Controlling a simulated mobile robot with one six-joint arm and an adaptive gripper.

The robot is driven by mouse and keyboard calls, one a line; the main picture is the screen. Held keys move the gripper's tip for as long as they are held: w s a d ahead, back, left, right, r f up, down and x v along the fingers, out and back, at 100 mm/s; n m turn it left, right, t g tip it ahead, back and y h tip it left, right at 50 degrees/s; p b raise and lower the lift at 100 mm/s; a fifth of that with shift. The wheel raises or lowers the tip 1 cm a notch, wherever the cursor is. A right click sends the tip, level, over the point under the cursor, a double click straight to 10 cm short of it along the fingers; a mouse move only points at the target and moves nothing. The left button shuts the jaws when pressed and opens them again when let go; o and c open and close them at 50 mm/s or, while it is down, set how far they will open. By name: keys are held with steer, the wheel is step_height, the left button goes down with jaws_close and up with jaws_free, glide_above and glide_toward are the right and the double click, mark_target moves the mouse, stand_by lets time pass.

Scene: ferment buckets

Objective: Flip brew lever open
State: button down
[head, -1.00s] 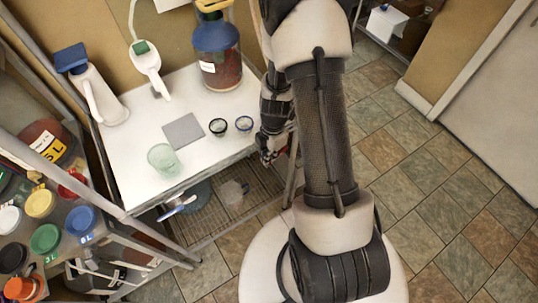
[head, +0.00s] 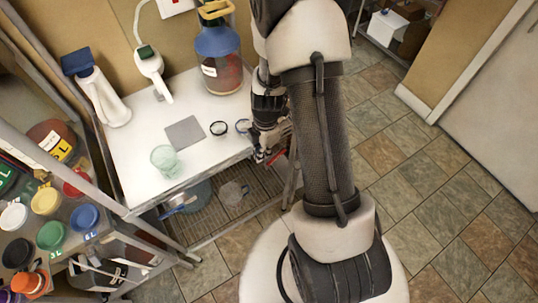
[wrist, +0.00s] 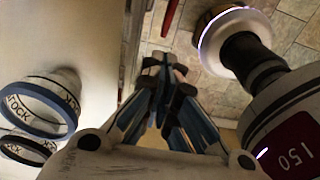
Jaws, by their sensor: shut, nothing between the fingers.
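My gripper (head: 262,156) is beside the right front edge of the white table, partly hidden by my own arm. In the wrist view my gripper (wrist: 162,66) has its fingers together with nothing visible between them. A narrow red piece (head: 278,159) shows just right of the fingers in the head view. A red strip (wrist: 171,15) lies past the fingertips at the top of the wrist view, apart from them. I cannot tell whether this red piece is the brew lever, nor which way it is set.
The white table (head: 140,140) holds a blue-topped jar (head: 218,60), a pale green cup (head: 165,160), a grey square (head: 185,132) and two small ringed cups, one blue-rimmed (wrist: 40,108). A shelf with coloured lids (head: 45,200) stands left. Tiled floor at right is clear.

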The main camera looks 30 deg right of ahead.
step_height(320, 180, up, 10)
steer(key=p, duration=0.1)
steer(key=shift+r+p, duration=0.25)
steer(key=shift+p, duration=0.15)
steer(key=shift+a+f, duration=0.1)
steer(key=shift+a, duration=0.05)
